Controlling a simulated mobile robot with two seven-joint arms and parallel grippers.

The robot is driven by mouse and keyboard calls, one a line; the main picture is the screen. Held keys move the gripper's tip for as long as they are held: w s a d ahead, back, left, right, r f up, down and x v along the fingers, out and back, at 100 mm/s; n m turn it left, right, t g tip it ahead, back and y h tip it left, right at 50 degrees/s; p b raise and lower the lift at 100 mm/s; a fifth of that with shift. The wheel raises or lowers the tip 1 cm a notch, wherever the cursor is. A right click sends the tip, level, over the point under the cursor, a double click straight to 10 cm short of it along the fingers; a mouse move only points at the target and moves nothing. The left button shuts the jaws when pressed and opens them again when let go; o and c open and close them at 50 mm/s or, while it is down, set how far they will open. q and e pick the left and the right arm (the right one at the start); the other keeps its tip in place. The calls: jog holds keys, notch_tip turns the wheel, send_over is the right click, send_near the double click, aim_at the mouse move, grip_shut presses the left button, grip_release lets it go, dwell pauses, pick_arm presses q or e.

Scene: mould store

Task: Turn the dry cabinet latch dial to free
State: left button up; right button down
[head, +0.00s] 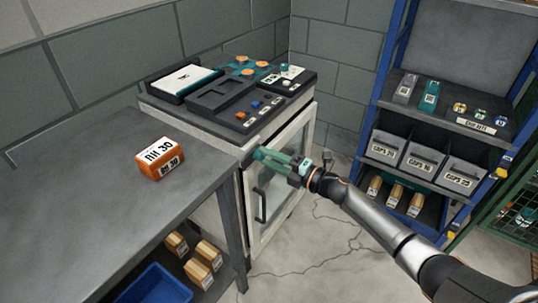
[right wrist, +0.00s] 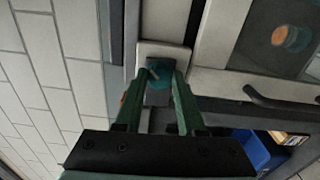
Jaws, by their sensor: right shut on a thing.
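The white dry cabinet (head: 308,128) stands beyond the end of the bench, with a glass door and a dark bar handle (head: 260,205). The door looks closed. My right gripper (head: 258,154) is at the upper left of the cabinet front. The dial sits on a pale plate (right wrist: 164,49) on the cabinet frame. Its setting cannot be read. In the head view the gripper hides the dial. My left gripper is not in view.
A black tray (head: 222,97) with devices and orange-topped pieces lies on the cabinet. An orange box (head: 160,158) sits on the grey bench (head: 92,190) at left. A blue-framed shelf (head: 390,60) with grey bins stands at right. The floor between is clear.

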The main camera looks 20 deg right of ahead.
jog(key=shift+m, duration=0.3)
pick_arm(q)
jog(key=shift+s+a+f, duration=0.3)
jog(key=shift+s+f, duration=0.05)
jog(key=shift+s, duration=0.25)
pick_arm(e)
jog(key=c, duration=0.9)
grip_release()
jog(key=o, duration=0.4)
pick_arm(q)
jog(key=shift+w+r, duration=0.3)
pick_arm(e)
jog(key=shift+s+d, duration=0.2)
jog(key=shift+s, duration=0.1)
pick_arm(q)
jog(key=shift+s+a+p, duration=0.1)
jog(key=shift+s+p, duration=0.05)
jog(key=shift+p, duration=0.15)
pick_arm(e)
jog(key=v, duration=1.1)
jog(key=shift+s+d, duration=0.3)
